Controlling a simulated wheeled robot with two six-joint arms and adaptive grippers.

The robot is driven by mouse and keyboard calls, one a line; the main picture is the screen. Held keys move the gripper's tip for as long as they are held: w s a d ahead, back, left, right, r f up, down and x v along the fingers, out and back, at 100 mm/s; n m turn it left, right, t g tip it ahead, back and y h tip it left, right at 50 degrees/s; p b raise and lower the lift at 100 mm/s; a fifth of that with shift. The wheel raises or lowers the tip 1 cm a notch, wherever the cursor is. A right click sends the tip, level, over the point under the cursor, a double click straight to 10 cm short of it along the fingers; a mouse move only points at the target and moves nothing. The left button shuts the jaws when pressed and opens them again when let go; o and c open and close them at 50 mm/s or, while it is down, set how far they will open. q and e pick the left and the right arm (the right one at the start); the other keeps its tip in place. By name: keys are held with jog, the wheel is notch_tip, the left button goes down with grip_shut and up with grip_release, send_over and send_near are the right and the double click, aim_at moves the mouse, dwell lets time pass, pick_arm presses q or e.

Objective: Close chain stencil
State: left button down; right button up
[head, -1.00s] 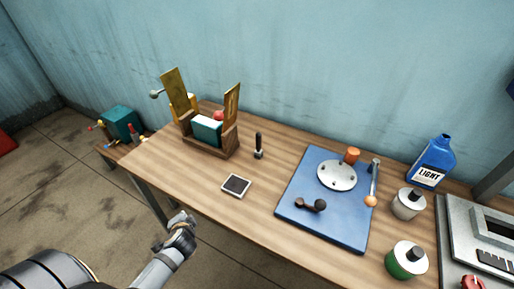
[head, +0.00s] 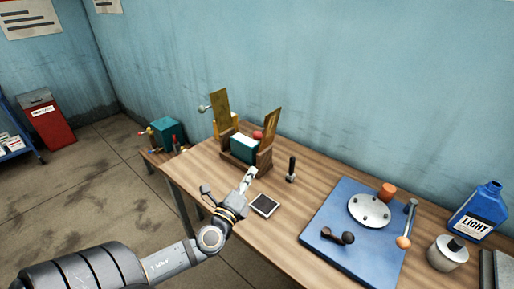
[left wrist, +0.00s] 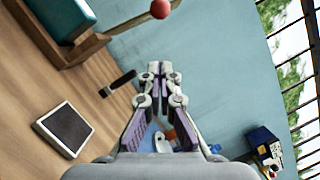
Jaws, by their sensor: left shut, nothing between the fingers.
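Two upright brass plates, the left one (head: 220,108) and the right one (head: 271,124), stand raised at either side of a wooden holder (head: 264,159). I cannot tell from their faces which is the chain stencil. A teal block with a white top (head: 243,150) sits in the holder, and a red knob (head: 258,135) shows behind it. My left gripper (head: 251,171) is shut and empty, just in front of the holder's lower right. In the left wrist view the closed fingers (left wrist: 161,68) point past the holder (left wrist: 86,48) and a red ball (left wrist: 160,9). My right gripper is not in view.
A dark framed pad (head: 265,205) lies right of my left gripper, and a black-handled tool (head: 291,169) stands behind it. A blue mat (head: 320,238) with a round metal plate (head: 369,210) is farther right. A blue LIGHT bottle (head: 476,211) stands at the far right.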

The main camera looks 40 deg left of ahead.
pick_arm(q)
jog(key=w+a+r+p, duration=0.3)
jog(key=w+a+p, duration=0.1)
jog(key=w, duration=0.5)
jog(key=shift+w, duration=0.15)
jog(key=shift+a, duration=0.2)
